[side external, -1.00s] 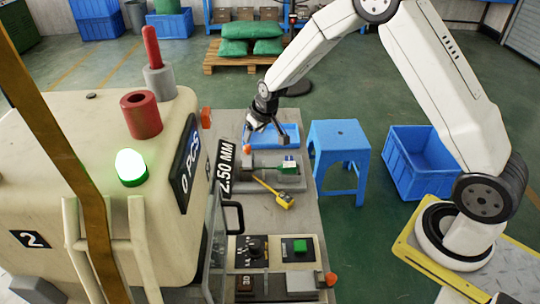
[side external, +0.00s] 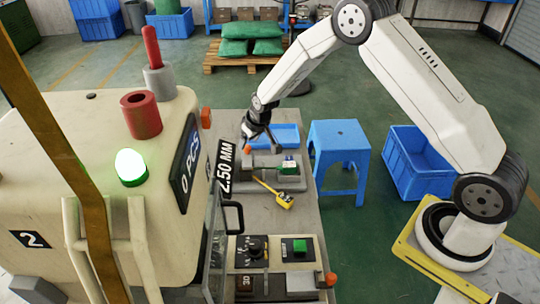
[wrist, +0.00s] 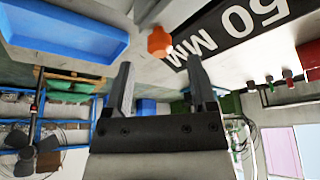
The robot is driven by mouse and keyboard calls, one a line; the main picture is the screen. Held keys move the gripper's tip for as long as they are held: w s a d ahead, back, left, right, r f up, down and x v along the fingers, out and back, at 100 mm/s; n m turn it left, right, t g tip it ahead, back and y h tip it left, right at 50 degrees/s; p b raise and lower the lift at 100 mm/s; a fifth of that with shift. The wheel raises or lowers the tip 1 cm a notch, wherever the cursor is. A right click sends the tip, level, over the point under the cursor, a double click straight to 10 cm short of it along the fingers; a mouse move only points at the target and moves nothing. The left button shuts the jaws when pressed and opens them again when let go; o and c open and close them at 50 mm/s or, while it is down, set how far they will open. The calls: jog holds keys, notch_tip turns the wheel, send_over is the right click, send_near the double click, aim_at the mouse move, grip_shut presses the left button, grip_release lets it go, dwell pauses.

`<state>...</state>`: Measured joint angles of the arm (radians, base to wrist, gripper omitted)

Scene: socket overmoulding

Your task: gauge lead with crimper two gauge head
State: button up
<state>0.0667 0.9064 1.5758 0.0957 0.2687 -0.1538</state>
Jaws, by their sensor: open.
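The cream machine marked 2 (side external: 100,215) fills the left of the side view, with a "0 PCS" display (side external: 187,165) and a "2.50 MM" sign (side external: 226,166). On the bench beside it is a grey fixture (side external: 262,172) with a small green-and-white piece (side external: 289,166); I cannot tell whether this is the gauge head. A yellow tool (side external: 285,201) lies in front of it. My gripper (side external: 262,141) is open and empty, above the bench behind the fixture. Its fingers (wrist: 160,85) stand apart in the wrist view. I cannot make out a lead.
A blue tray (side external: 285,134) lies behind the fixture; it also shows in the wrist view (wrist: 65,30). An orange knob (wrist: 159,42) is close beyond my fingers. A control panel (side external: 275,249) is at the bench front. A blue stool (side external: 340,150) and blue crate (side external: 413,165) stand right.

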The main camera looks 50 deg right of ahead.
aim_at(247, 146)
jog(key=shift+x, duration=1.9)
grip_shut()
